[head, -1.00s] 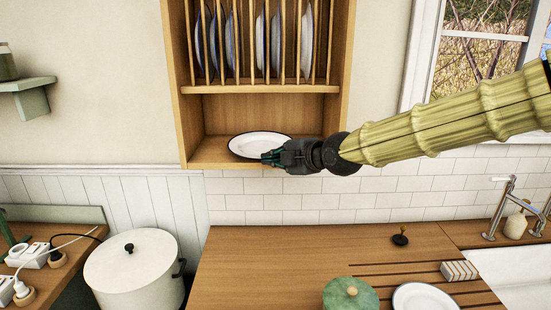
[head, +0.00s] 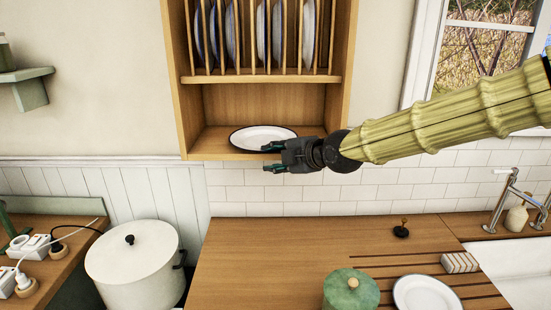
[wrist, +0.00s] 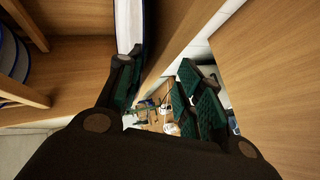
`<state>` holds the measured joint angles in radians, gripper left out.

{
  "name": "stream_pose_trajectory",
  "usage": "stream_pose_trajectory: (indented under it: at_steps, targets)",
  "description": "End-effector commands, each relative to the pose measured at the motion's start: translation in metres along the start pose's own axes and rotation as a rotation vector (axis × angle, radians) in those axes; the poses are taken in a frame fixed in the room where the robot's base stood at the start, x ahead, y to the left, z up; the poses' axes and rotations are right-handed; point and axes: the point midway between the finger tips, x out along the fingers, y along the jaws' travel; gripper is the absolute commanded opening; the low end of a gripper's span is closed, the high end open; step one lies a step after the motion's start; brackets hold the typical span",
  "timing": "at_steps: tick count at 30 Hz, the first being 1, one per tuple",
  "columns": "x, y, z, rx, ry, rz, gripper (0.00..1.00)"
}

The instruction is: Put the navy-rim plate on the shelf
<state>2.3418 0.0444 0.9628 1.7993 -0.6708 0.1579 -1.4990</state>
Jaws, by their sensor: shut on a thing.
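The navy-rim plate (head: 264,138), white with a dark rim, lies nearly flat on the lower shelf (head: 212,145) of the wooden rack, near its front edge. My gripper (head: 272,158) is at the plate's front right rim. Its fingers are spread apart, one at the rim and the other lower, in front of the shelf edge. In the wrist view the plate (wrist: 131,24) shows edge-on beside the left finger, and a wide gap separates the fingers of my gripper (wrist: 160,95). The right finger is clear of the plate. Whether the left finger touches it I cannot tell.
Several plates (head: 263,32) stand between dowels in the rack above. The rack's side wall (head: 341,80) is right of the shelf. Below, the counter (head: 270,250) holds a green lidded pot (head: 350,292) and another plate (head: 425,294). A white bin (head: 133,265) stands at left.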

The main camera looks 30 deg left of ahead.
Motion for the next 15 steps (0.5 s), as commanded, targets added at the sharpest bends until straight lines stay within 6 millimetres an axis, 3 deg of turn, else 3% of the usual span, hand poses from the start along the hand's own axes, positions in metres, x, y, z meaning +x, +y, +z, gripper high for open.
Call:
stream_pose_trajectory:
  at_steps: [10,15]
  targets:
    - [-0.002,-0.002,0.000,0.001,0.000,-0.004,0.30]
    - [-0.018,0.000,0.001,-0.001,-0.001,-0.001,0.30]
